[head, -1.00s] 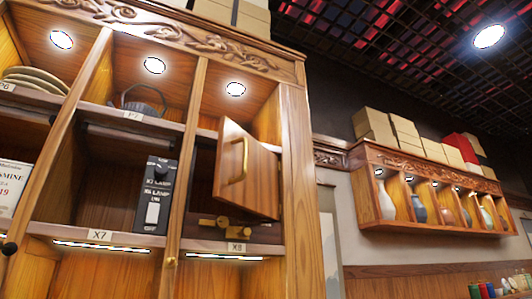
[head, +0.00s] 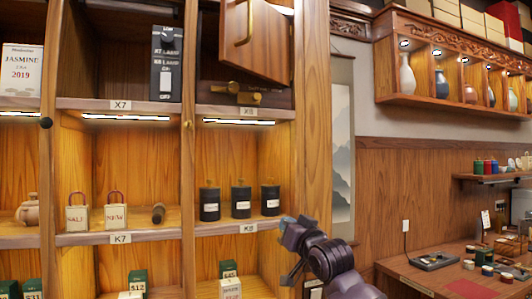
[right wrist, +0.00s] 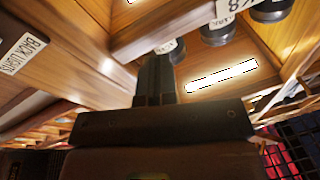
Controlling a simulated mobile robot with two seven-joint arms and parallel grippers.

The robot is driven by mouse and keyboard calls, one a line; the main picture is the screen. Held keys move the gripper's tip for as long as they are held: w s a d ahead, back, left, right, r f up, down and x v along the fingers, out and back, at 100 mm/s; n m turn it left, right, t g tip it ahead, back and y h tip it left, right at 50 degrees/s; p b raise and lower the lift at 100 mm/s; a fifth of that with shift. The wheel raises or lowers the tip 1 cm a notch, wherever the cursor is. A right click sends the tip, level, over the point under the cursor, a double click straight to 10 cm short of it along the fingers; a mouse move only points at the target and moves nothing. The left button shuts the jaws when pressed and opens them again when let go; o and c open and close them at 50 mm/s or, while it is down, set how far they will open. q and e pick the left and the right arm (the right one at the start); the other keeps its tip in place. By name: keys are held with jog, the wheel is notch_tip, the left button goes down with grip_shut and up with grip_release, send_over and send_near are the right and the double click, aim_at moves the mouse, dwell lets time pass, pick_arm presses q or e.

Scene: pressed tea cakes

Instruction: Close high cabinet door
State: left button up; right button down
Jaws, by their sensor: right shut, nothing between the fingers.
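The high cabinet door (head: 258,42) is a small wooden door with a curved brass handle (head: 243,22). It hangs ajar at the top of the head view, swung out from its compartment above the X8 label; its top is cut off. My right arm (head: 318,250) rises at the bottom of the head view, below and right of the door, apart from it. My right gripper (right wrist: 155,65) shows in the right wrist view, its dark fingers together and empty, near the cabinet shelves. The door cannot be made out there. My left gripper is not in view.
Brass pieces (head: 240,93) lie in the compartment under the door. Black canisters (head: 240,200) stand on the shelf below, close left of my right arm. A wall shelf with vases (head: 442,84) and a counter (head: 445,276) are at right. A hanging scroll (head: 341,150) is beside the cabinet.

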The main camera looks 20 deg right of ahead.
jog(key=s+r+m+g+y, duration=0.1)
jog(key=s+r+m+y, duration=0.15)
jog(key=r, duration=1.05)
jog(key=s+r+m+g+y, duration=0.15)
jog(key=r+m, duration=0.25)
jog(key=r, duration=0.9)
jog(key=s+r+g+y, duration=0.5)
jog(key=s+r+y, duration=0.1)
jog(key=s+r, duration=1.25)
pick_arm(q)
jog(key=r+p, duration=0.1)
jog(key=p, duration=0.1)
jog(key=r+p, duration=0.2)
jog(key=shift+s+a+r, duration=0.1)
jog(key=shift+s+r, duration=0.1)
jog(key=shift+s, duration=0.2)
pick_arm(e)
jog(key=x, duration=1.4)
jog(key=shift+w+a+r+m, duration=0.15)
jog(key=shift+w+r+m, duration=0.15)
jog(key=shift+r+m, duration=0.15)
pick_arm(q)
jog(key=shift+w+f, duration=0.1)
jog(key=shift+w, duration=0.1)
